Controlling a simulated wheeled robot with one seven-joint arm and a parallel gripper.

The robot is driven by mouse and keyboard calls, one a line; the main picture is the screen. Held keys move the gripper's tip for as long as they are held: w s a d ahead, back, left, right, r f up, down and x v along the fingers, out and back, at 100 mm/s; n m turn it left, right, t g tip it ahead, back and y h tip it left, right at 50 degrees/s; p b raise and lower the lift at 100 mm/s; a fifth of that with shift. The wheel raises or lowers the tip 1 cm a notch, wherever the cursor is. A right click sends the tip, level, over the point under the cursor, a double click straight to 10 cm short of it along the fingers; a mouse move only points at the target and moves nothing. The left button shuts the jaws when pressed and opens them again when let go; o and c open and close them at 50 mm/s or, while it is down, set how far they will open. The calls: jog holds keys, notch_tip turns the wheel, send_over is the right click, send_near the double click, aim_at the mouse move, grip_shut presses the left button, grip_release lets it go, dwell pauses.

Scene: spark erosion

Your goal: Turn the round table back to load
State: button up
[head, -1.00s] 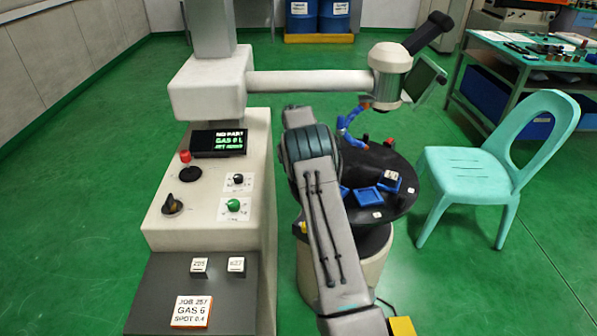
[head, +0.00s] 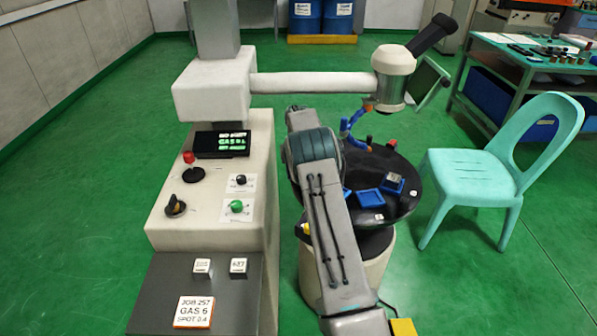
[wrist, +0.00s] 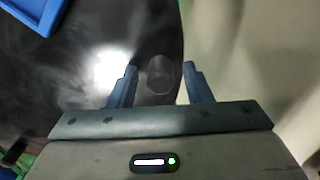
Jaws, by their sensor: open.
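The round table (head: 405,206) is a dark disc on a pale round base, partly hidden behind my arm in the head view. In the wrist view its dark top (wrist: 60,80) fills the left side, with its edge running down near the middle. A short dark upright peg (wrist: 160,75) stands near that edge. My gripper (wrist: 160,68) is open, with one blue finger on each side of the peg and visible gaps between. I cannot tell how high the fingertips are against it. In the head view my gripper is hidden behind my arm.
Blue trays (head: 370,198) sit on the round table, and a blue jointed stand (head: 352,125) rises at its back. A pale machine with a control panel (head: 222,144) stands left. A scope head (head: 393,75) hangs over the table. A turquoise chair (head: 475,172) is close on the right.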

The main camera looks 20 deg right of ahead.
notch_tip(320, 180, up, 14)
jog(key=shift+p, duration=0.4)
jog(key=shift+f, duration=0.1)
